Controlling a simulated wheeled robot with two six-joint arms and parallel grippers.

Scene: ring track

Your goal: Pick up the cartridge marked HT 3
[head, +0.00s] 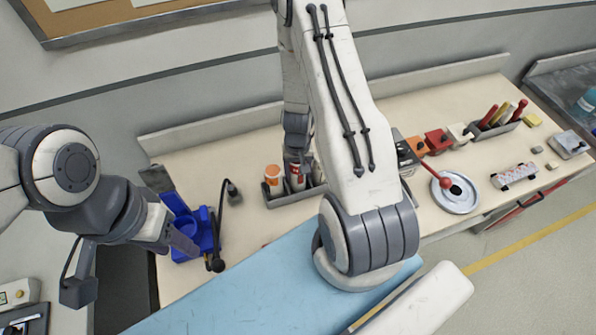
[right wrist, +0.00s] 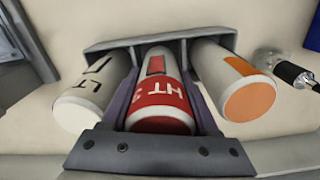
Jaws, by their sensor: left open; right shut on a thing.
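The cartridge marked HT 3 (right wrist: 160,101) is white with a red band and a red end. In the right wrist view it is in the middle, its lettering upside down. My right gripper (right wrist: 163,105) is shut on it, one dark finger along each side. In the head view the cartridge (head: 297,180) shows below my right gripper (head: 297,160), at the grey rack (head: 287,201); I cannot tell whether it is lifted. My left gripper (head: 178,236) is open and empty, by the blue tray.
A cartridge marked LT (right wrist: 90,95) and an orange-ended cartridge (right wrist: 238,85) flank the held one closely. The blue tray (head: 205,228) and a dark cable tool (head: 232,195) lie left of the rack. A round metal dish (head: 455,205) is at the right.

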